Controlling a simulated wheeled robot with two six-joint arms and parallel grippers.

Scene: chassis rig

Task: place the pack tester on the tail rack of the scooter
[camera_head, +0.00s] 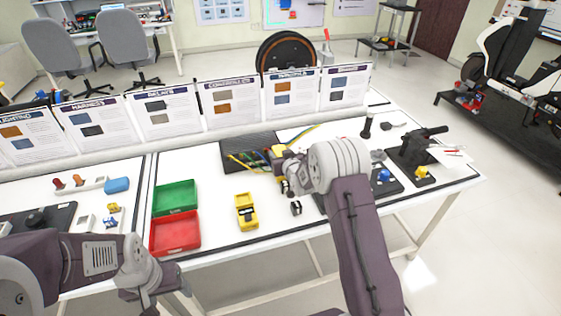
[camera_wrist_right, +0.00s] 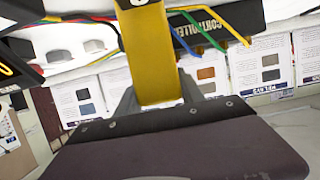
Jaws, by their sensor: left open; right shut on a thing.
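My right gripper (camera_head: 284,168) is over the middle of the bench, in front of the dark controller mat. It is shut on a yellow thing (camera_wrist_right: 150,60), which runs up between the fingers and out of the top of the right wrist view. In the head view the held thing is mostly hidden, so I cannot tell if it is the pack tester. A yellow device with a dark face (camera_head: 246,212) lies on the bench to the left. The scooter (camera_head: 500,55) stands at the far right; its tail rack is not clear. My left gripper (camera_head: 182,292) is open, low at the front left.
A green tray (camera_head: 176,197) and a red tray (camera_head: 176,233) lie left of the yellow device. Coloured wires (camera_wrist_right: 205,35) and a controller box are close to the held thing. Upright cards (camera_head: 232,103) line the bench back. Open floor separates the bench from the scooter's platform (camera_head: 515,130).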

